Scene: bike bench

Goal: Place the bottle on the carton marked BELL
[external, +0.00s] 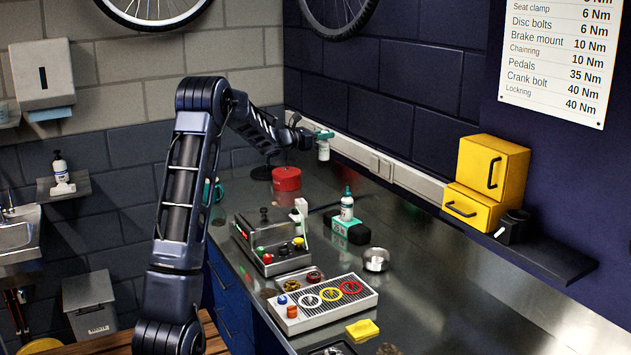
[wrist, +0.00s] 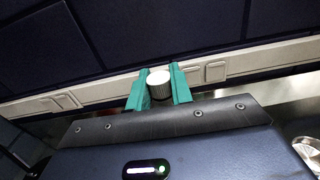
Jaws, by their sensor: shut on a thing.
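My gripper (external: 323,134), with teal fingers, is raised above the back of the bench near the wall rail. It is shut on a small whitish bottle (external: 323,151), which hangs below the fingers. In the wrist view the teal fingers (wrist: 159,88) clasp a white ribbed cap (wrist: 159,84); the bottle's body is hidden there. A teal carton (external: 343,226) stands mid-bench, apart from my gripper, with a second, teal-capped white bottle (external: 347,206) upright on or just behind it. Lettering on the carton is too small to read, so I cannot tell which carton says BELL.
A red tin (external: 286,179) stands below and left of my gripper. A tray with coloured knobs (external: 270,243), a ringed panel (external: 325,305), a metal bowl (external: 376,260) and a yellow block (external: 362,330) occupy the front bench. Bare steel (external: 440,285) lies to the right.

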